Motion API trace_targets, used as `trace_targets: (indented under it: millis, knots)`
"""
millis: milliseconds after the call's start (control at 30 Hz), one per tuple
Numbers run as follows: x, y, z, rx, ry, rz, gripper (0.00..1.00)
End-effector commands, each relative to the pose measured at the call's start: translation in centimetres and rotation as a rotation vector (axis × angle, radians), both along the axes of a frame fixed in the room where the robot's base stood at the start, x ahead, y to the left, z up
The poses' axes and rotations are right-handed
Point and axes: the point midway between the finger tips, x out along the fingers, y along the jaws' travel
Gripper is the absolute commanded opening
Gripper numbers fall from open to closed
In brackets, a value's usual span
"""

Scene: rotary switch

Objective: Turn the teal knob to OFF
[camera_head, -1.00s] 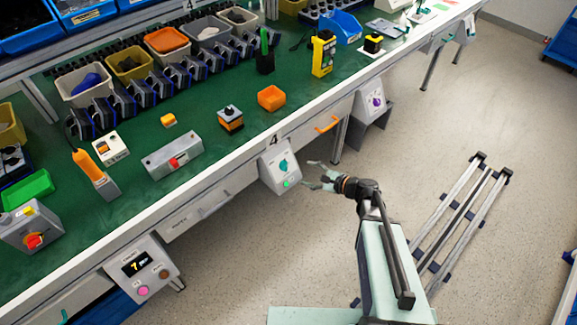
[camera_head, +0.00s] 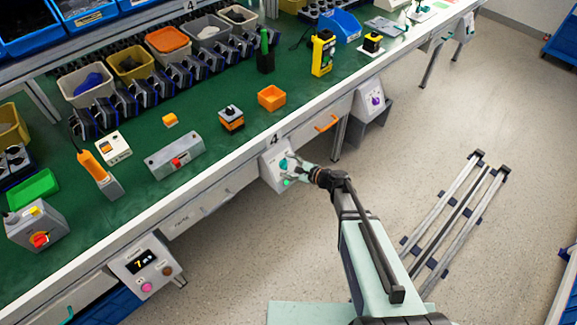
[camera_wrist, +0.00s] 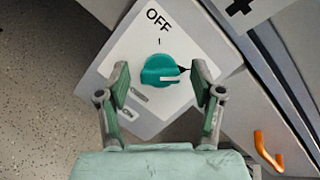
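The teal knob (camera_wrist: 164,70) sits on a light grey panel box (camera_head: 270,177) fixed under the front edge of the workbench. In the wrist view the word OFF (camera_wrist: 158,19) and a short tick mark stand above the knob. My gripper (camera_wrist: 160,84) is open, with one finger on each side of the knob. Gaps show between the fingers and the knob. In the head view my gripper (camera_head: 292,166) is at the panel and partly covers the knob.
A green indicator (camera_head: 287,183) is low on the same panel. An orange handle (camera_wrist: 267,150) is at the right in the wrist view. Another panel with a purple knob (camera_head: 376,99) is farther right under the bench. The floor (camera_head: 240,245) around is mostly clear.

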Motion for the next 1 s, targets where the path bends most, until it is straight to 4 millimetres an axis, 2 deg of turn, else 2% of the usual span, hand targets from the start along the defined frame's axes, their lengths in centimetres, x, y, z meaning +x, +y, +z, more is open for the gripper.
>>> trace_targets:
  millis: [33, 167, 633, 1000]
  knots:
    - [0.00, -0.01, 0.01, 0.000, 0.000, 0.000, 0.53]
    - [0.00, -0.02, 0.01, 0.000, 0.000, 0.000, 0.07]
    - [0.02, -0.02, -0.25, -0.036, -0.037, 0.028, 0.07]
    - [0.02, -0.02, -0.57, -0.198, -0.205, 0.158, 0.07]
